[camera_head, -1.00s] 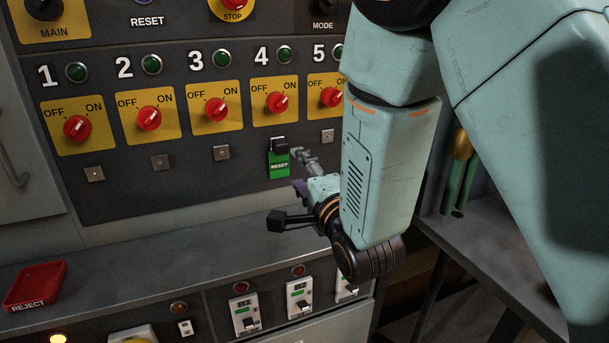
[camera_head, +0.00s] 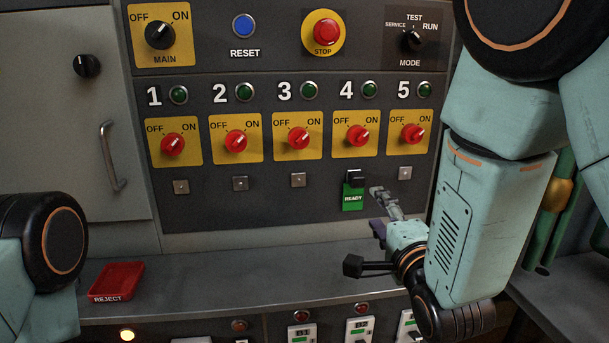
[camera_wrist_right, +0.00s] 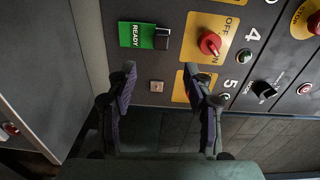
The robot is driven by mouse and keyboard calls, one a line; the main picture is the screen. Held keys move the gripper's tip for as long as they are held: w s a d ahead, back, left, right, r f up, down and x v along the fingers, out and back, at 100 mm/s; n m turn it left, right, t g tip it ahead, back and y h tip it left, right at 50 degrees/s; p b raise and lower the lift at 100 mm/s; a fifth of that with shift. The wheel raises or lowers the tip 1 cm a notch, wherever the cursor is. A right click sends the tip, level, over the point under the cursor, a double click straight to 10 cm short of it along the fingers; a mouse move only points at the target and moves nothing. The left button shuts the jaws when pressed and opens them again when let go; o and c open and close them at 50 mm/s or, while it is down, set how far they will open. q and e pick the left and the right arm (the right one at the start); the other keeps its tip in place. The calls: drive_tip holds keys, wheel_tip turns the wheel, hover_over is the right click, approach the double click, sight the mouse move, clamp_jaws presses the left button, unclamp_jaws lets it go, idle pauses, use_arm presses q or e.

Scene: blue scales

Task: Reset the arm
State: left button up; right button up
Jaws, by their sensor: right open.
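My right gripper (camera_head: 380,208) is in front of the lower right of the dark control panel, just right of and below the green READY tag (camera_head: 353,198). In the right wrist view its two fingers (camera_wrist_right: 163,82) are spread with nothing between them. The READY tag (camera_wrist_right: 137,36) hangs by a black block (camera_head: 356,178) under switch 4 and is apart from the fingers. A bare square plate (camera_wrist_right: 156,87) under switch 5 shows beyond the gap between the fingers. Part of my left arm shows at the left edge in the head view, but its gripper is out of frame.
The panel holds a row of red rotary switches (camera_head: 298,138) with green lamps above. A blue RESET button (camera_head: 244,26) and a red STOP button (camera_head: 327,27) sit higher. A red REJECT tray (camera_head: 117,281) lies on the grey ledge (camera_head: 220,275), whose middle is clear.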

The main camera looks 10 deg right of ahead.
drive_tip(key=s+d+f+n+g, duration=0.1)
drive_tip(key=s+f+n+g, duration=0.5)
drive_tip(key=f, duration=0.6)
drive_tip(key=s+d+f+n+g, duration=0.2)
drive_tip(key=s+f+n+g, duration=0.2)
drive_tip(key=s+f+n, duration=0.5)
drive_tip(key=s+f+g, duration=0.4)
drive_tip(key=s+f, duration=0.4)
drive_tip(key=s, duration=0.3)
drive_tip(key=s+f+n+g, duration=0.1)
drive_tip(key=s+f+g, duration=0.3)
drive_tip(key=s+f, duration=0.4)
drive_tip(key=s, duration=0.3)
drive_tip(key=shift+d+f+h, duration=0.15)
drive_tip(key=shift+h, duration=0.15)
drive_tip(key=shift+c, duration=0.3)
